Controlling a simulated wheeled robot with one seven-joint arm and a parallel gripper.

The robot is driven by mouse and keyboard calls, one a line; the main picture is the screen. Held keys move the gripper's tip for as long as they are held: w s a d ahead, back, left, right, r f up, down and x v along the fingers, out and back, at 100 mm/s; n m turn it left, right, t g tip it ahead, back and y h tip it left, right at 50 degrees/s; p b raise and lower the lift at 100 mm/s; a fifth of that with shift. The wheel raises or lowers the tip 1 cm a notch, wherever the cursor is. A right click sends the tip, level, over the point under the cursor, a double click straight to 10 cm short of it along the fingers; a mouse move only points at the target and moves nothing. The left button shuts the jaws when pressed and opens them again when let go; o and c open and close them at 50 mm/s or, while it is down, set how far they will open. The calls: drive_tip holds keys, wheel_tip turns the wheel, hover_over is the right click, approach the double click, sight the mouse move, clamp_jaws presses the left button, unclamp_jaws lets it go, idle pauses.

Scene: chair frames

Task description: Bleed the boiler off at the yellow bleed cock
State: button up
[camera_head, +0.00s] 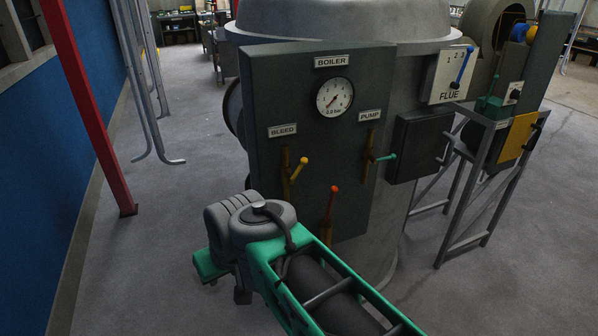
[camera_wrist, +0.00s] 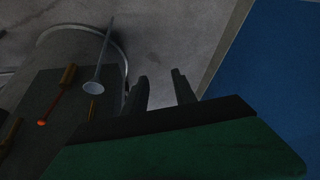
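The yellow bleed cock (camera_head: 299,168) is a yellow-tipped lever on a brass pipe under the BLEED label (camera_head: 283,131), on the dark boiler panel (camera_head: 262,85). Its lever tilts up to the right. The round gauge (camera_head: 334,97) above carries a small reading that looks like 0.0 bar. My gripper's two dark fingers (camera_wrist: 159,76) stand apart in the wrist view with nothing between them. In the head view my green arm crosses below the panel, its wrist low and left of the cock; the fingers are not clear there. I cannot make out the yellow tip in the wrist view.
A red-tipped lever (camera_head: 334,189) and a green-tipped pump lever (camera_head: 386,157) are on the same panel. A blue flue lever (camera_head: 462,68) is at right. A pale funnel-like piece (camera_wrist: 93,88) shows in the wrist view.

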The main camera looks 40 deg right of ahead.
drive_tip(key=w+d+m+t+b, duration=0.2)
drive_tip(key=w+d+b, duration=0.1)
drive_tip(key=w+d, duration=0.6)
drive_tip(key=m+t+h+b, duration=0.1)
drive_tip(key=m+t+b, duration=0.3)
drive_tip(key=m+t, duration=0.25)
approach(306, 162)
drive_tip(key=w+f, duration=0.1)
drive_tip(key=shift+n+t, duration=0.45)
drive_tip(key=x, duration=0.8)
drive_tip(key=shift+d+f, duration=0.1)
clamp_jaws()
drive_tip(key=a+n, duration=0.1)
drive_tip(key=a+r+n+h, duration=0.1)
drive_tip(key=w+a+n+g+h, duration=0.1)
drive_tip(key=shift+a+r+n, duration=0.2)
drive_tip(key=shift+n, duration=0.1)
drive_tip(key=shift+o, duration=1.7)
unclamp_jaws()
drive_tip(key=shift+s+d, duration=0.1)
